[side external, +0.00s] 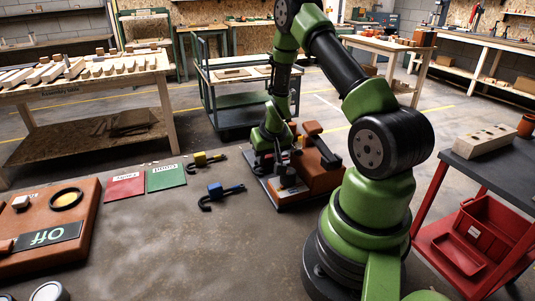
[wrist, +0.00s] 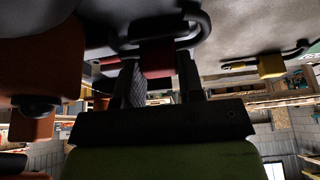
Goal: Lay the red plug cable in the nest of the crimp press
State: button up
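In the wrist view, the red plug (wrist: 158,58) sits between the two fingers of my gripper (wrist: 160,72), with both fingers against its sides. Its black cable (wrist: 160,40) makes a loop beyond the fingertips. In the side view, my gripper (side external: 272,165) is low at the left end of the brown crimp press (side external: 320,175), and the red plug cannot be made out there. The press also fills the left of the wrist view (wrist: 40,75). My gripper hides part of the press, and I cannot tell where the nest lies relative to the plug.
A blue plug cable (side external: 215,190) and a yellow plug cable (side external: 200,160) lie on the floor-grey surface left of the press. A red card (side external: 125,186), a green card (side external: 166,177) and a brown panel marked Off (side external: 85,215) lie farther left. A red bin (side external: 485,230) is at right.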

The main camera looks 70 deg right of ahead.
jog(key=o, duration=0.5)
jog(key=a+r+n+t+y, duration=0.1)
jog(key=a+r+t, duration=0.1)
jog(key=a+r, duration=0.75)
jog(key=a+r+n+t+y, duration=0.1)
jog(key=a+r, duration=0.5)
jog(key=r, duration=0.6)
jog(key=s+a+r+n+y, duration=0.1)
jog(key=s+a+r, duration=0.1)
jog(key=s+a, duration=0.1)
jog(key=s+a+r+n+y, duration=0.1)
jog(key=s+a+r, duration=0.1)
jog(key=s+a, duration=0.2)
jog(key=s+a+r+n+t+y, duration=0.1)
jog(key=s+a+r, duration=0.1)
jog(key=s+a, duration=0.1)
jog(key=shift+s+a+r, duration=0.1)
jog(key=shift+s+r, duration=0.05)
jog(key=shift+s, duration=0.25)
jog(key=shift+s+a+r, duration=0.1)
jog(key=shift+s+r, duration=0.05)
jog(key=shift+s, duration=0.25)
